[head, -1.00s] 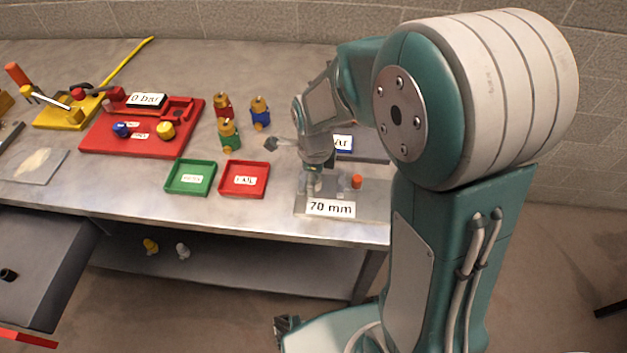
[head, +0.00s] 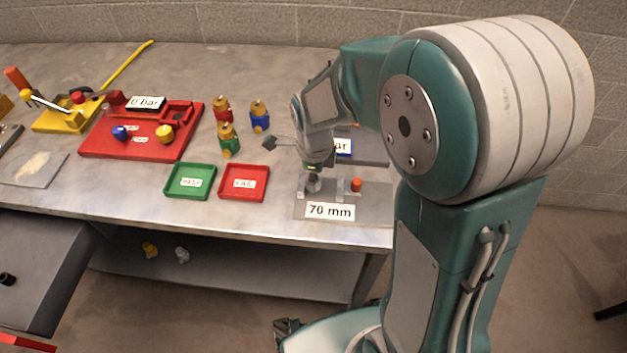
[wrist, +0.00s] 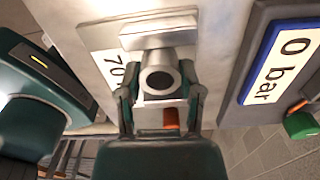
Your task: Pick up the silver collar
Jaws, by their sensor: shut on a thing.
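The silver collar (wrist: 159,59) is a grey cylinder with a dark round hole facing the camera in the wrist view. My gripper (wrist: 159,73) has a finger on each side of it, shut on it. In the head view the small grey piece (head: 313,184) shows just under my gripper (head: 314,175), low over the grey plate labelled 70 mm (head: 372,207). Whether the collar touches the plate is hard to tell.
An orange cylinder (head: 356,185) and a pale upright block (head: 340,188) stand on the plate close right of my gripper. A green tray (head: 171,193) and a red tray (head: 225,195) lie left. A 0 bar panel (wrist: 250,96) is near in the wrist view.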

